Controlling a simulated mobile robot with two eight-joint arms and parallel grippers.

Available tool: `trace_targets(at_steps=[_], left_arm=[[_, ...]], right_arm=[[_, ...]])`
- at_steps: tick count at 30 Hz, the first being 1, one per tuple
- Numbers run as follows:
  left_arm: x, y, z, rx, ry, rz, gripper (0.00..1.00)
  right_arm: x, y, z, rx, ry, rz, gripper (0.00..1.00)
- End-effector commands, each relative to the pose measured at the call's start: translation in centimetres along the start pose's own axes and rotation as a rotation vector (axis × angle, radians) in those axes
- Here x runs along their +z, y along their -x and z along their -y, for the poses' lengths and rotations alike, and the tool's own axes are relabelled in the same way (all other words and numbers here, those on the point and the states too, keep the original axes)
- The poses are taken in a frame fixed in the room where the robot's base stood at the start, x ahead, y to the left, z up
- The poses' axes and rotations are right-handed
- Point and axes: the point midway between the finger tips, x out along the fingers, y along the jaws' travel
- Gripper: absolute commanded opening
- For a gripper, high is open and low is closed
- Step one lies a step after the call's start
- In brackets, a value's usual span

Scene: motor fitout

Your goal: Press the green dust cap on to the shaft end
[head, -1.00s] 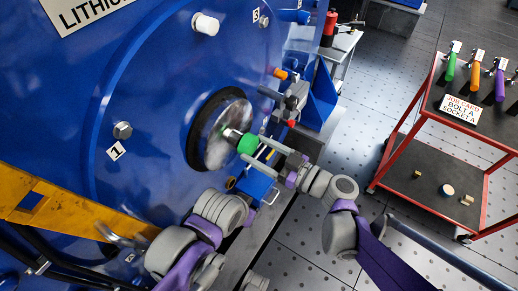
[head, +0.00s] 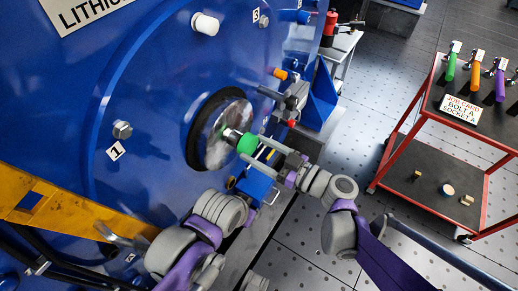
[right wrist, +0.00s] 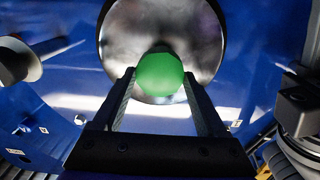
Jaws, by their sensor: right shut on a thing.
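The green dust cap (head: 247,143) is at the end of the dark shaft (head: 231,136), which sticks out of the round opening in the blue housing. Cap and shaft look in line and close together; I cannot tell how far the cap sits on. My right gripper (head: 253,147) is shut on the cap, its fingers coming from the lower right. In the right wrist view the green cap (right wrist: 160,73) sits between the two dark fingertips, in front of the shiny round plate.
The blue housing (head: 150,90) fills the left, with bolts and a white peg (head: 205,24). A yellow beam (head: 75,220) crosses at lower left. A blue block (head: 253,184) lies below the cap. A red-framed trolley (head: 432,165) stands at the right, with clear floor around it.

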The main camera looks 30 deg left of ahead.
Motion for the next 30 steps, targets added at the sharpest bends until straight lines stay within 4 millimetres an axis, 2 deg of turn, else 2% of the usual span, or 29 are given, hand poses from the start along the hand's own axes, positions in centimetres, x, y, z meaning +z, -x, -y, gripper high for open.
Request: trace_targets(at_steps=[10,30], left_arm=[[0.03,-0.05,0.0,0.0,0.0,0.0,0.44],[0.03,-0.06,0.0,0.0,0.0,0.0,0.44]], right_arm=[[0.01,-0.89,-0.01,0.0,0.0,0.0,0.23],[0.0,-0.43,-0.01,0.0,0.0,0.0,0.23]])
